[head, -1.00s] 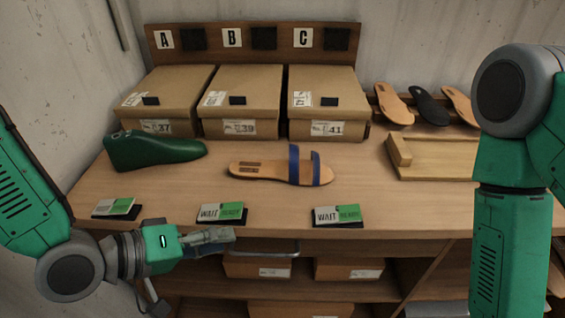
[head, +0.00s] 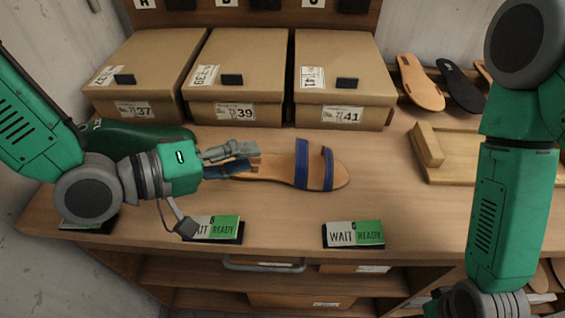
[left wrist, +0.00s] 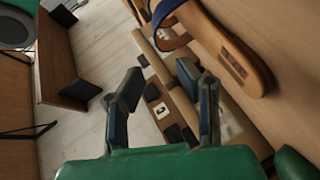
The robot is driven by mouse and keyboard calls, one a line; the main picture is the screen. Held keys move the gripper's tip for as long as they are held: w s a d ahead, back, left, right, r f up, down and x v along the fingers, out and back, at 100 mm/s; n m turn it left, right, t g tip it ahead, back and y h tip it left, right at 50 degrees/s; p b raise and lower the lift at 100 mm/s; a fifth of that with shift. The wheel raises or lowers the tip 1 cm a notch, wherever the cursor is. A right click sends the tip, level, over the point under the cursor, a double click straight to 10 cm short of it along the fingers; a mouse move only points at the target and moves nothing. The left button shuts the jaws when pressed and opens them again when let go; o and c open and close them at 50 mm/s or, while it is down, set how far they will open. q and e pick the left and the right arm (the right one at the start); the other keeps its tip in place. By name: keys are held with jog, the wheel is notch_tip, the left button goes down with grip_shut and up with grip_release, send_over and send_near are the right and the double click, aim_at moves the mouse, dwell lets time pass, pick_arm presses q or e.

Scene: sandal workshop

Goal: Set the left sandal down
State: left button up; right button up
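A tan sandal with two blue straps (head: 278,172) lies flat on the bench, heel to the left. In the left wrist view it shows at the upper right, with its dark-marked heel (left wrist: 240,65) and part of a blue strap. My left gripper (head: 240,160) is at the heel end of the sandal and overlaps it in the head view; whether it touches cannot be told. In the left wrist view its two fingers (left wrist: 160,100) are spread with nothing between them. My right arm hangs at the right, and its fingers are not visible.
Boxes 37 (head: 145,80), 39 (head: 236,80) and 41 (head: 345,85) stand behind. A green last (head: 120,140) is partly hidden behind my left arm. WAIT/READY cards (head: 354,234) line the front edge. A wooden fixture (head: 470,160) stands right. Bench between sandal and fixture is clear.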

aim_at(304, 147)
pick_arm(q)
jog(key=x, duration=0.7)
jog(key=shift+s+d, duration=0.15)
jog(key=shift+d, duration=0.05)
jog(key=shift+p+x, duration=0.35)
jog(key=shift+x, duration=1.7)
jog(key=shift+d, duration=0.2)
grip_shut()
